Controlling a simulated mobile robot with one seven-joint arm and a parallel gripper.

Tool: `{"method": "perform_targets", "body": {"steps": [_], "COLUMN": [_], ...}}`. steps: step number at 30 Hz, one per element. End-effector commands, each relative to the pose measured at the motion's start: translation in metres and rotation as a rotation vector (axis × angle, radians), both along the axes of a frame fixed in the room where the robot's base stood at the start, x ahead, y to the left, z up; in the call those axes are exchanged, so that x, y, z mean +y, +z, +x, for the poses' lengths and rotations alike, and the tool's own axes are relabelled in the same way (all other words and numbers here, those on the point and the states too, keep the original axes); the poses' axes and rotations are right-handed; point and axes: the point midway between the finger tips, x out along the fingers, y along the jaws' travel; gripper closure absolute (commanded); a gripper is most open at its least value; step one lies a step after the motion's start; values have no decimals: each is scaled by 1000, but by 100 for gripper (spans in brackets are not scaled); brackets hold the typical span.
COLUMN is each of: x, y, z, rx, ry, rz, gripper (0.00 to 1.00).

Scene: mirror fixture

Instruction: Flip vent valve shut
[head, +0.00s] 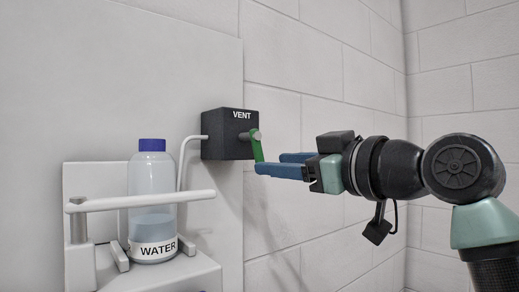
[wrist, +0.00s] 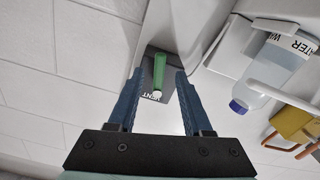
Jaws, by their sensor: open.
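The black vent valve box (head: 228,134), marked VENT, is mounted at the edge of the pale panel. Its green lever (head: 257,150) hangs down from the pivot on the box's right side, tilted slightly to the right at the bottom. In the wrist view, the green lever (wrist: 160,68) lies between the two blue fingers, with gaps visible on both sides. My gripper (head: 262,163) is open and reaches in from the right, fingertips at the lever's lower end. In the wrist view, my gripper (wrist: 158,74) straddles the lever; contact cannot be seen.
A clear bottle (head: 152,200) marked WATER, with a blue cap, stands on a white shelf (head: 180,275) behind a white bar (head: 150,201). A thin white tube (head: 182,160) joins the box's left side. A yellow-orange object (wrist: 291,125) shows at the wrist view's right.

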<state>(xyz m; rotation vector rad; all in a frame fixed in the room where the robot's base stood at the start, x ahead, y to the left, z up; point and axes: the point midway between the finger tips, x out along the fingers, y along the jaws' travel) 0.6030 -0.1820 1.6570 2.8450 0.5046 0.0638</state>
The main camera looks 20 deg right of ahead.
Motion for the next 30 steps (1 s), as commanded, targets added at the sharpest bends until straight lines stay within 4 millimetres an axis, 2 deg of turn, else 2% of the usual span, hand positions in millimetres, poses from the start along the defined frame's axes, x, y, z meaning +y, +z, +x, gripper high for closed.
{"method": "perform_targets", "body": {"steps": [3, 9, 20, 21, 29, 30], "x": [8, 16, 18, 18, 18, 18], "y": [4, 2, -1, -1, 0, 0], "z": [22, 44, 50, 50, 50, 50], "rx": [3, 1, 0, 0, 0, 0], "ry": [2, 1, -1, -1, -1, -1], "rz": [3, 3, 1, 1, 1, 1], "gripper": [50, 50, 50, 52, 99, 100]}}
